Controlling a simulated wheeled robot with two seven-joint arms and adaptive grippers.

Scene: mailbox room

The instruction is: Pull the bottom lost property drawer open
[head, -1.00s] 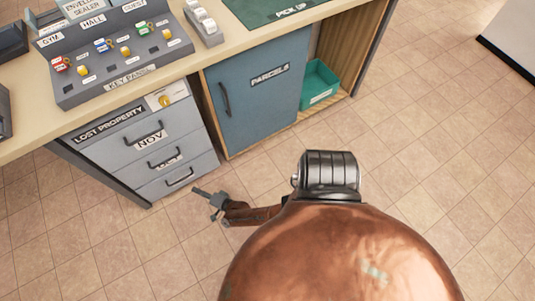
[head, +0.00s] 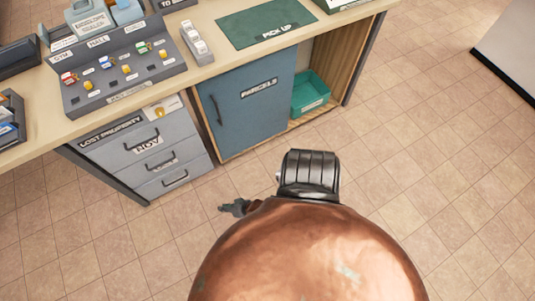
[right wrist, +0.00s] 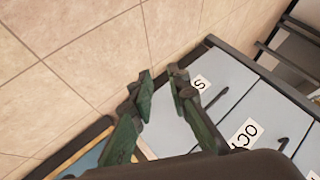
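The bottom lost property drawer (head: 158,189) is the lowest of a grey stack under the desk. It looks flush with its neighbours, and its dark bar handle (head: 175,178) is free of any gripper. My right gripper (head: 235,207) is to the right of the drawer stack, apart from it, and partly hidden by my own arm. In the right wrist view my right gripper (right wrist: 162,82) is open and empty, its green fingers beside the tilted drawer fronts. The drawer nearest the floor (right wrist: 198,104) lies just right of the fingers there. My left gripper is not in view.
The blue parcels door (head: 250,115) stands right of the drawers, with a green bin (head: 311,94) beyond it. The key panel (head: 122,66) sits on the desktop (head: 205,78). The tiled floor (head: 110,245) before the drawers is clear.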

